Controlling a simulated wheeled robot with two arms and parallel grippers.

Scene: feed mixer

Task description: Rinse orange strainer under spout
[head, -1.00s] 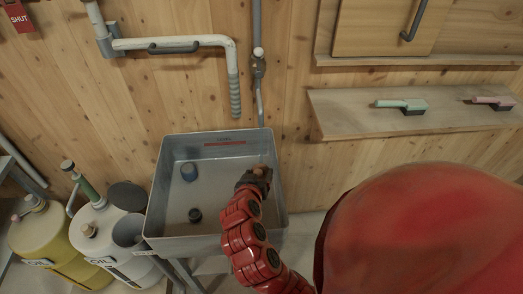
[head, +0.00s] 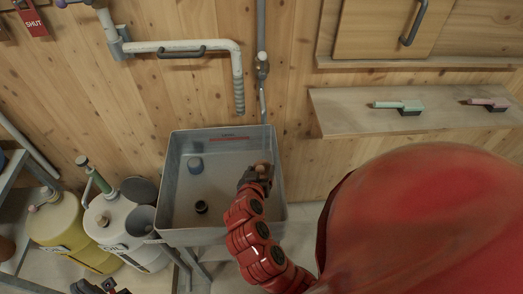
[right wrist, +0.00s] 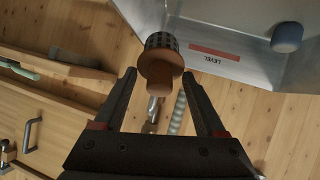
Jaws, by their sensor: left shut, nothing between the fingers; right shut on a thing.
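The orange strainer (right wrist: 159,65) has a brown-orange cap and a dark mesh body. My right gripper (right wrist: 160,82) is shut on its cap, with the mesh end pointing away from the fingers. In the head view my right gripper (head: 258,177) holds the strainer (head: 262,168) over the right side of the grey basin (head: 160,185); the mesh is mostly hidden there. A white pipe with a grey ribbed end, the spout (head: 239,97), hangs on the wall above the basin, apart from the strainer. My left gripper (head: 100,287) shows partly at the bottom left edge, empty.
A blue cup-like piece (head: 195,165) and a dark round piece (head: 201,207) are in the basin. A yellow drum (head: 62,228) and a white oil drum (head: 112,220) stand left of it. A shelf (head: 345,115) with brushes is at right.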

